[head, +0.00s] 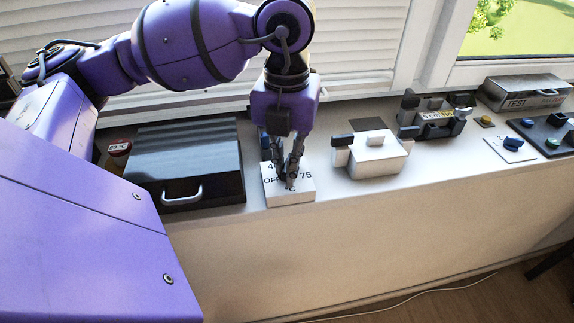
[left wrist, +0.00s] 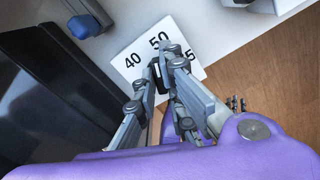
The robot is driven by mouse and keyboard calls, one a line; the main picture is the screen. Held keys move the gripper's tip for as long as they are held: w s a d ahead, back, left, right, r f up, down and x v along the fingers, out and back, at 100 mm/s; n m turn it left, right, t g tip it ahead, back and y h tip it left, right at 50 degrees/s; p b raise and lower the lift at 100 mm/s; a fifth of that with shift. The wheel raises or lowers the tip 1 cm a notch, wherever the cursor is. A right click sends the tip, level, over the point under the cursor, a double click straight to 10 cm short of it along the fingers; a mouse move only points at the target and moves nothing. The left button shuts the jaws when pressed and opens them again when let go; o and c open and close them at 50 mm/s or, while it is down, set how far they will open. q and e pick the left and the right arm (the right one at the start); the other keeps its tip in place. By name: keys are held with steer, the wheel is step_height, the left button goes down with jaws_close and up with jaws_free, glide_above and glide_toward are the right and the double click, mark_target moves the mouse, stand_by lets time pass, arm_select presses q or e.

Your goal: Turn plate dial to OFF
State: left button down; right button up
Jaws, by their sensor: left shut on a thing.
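The plate dial unit is a white box (head: 290,199) marked OFF, 40, 75 and °C, standing at the front edge of the white sill. In the left wrist view its white face (left wrist: 131,49) shows the numbers 40, 50 and a partly covered 5. My left gripper (head: 291,180) points down onto this face. It also shows in the left wrist view (left wrist: 163,75), with its fingertips shut on the dark dial knob (left wrist: 161,84) at the face's middle. The fingers hide most of the knob, so I cannot tell where it points. My right gripper is not in view.
A black case with a silver handle (head: 182,192) stands close left of the dial box. To the right are a white block device (head: 371,157), a black clamp-like device (head: 434,122) and a grey TEST box (head: 520,93). A blue-topped part (left wrist: 83,25) lies behind the dial.

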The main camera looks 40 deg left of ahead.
arm_select(q)
steer(key=shift+n, duration=0.5)
steer(key=shift+n+p, duration=0.3)
steer(key=shift+n, duration=0.7)
steer(key=shift+n, duration=1)
steer(key=c, duration=1.8)
jaws_free()
steer(key=shift+o, duration=0.2)
step_height(320, 180, up, 12)
steer(key=shift+c, duration=0.5)
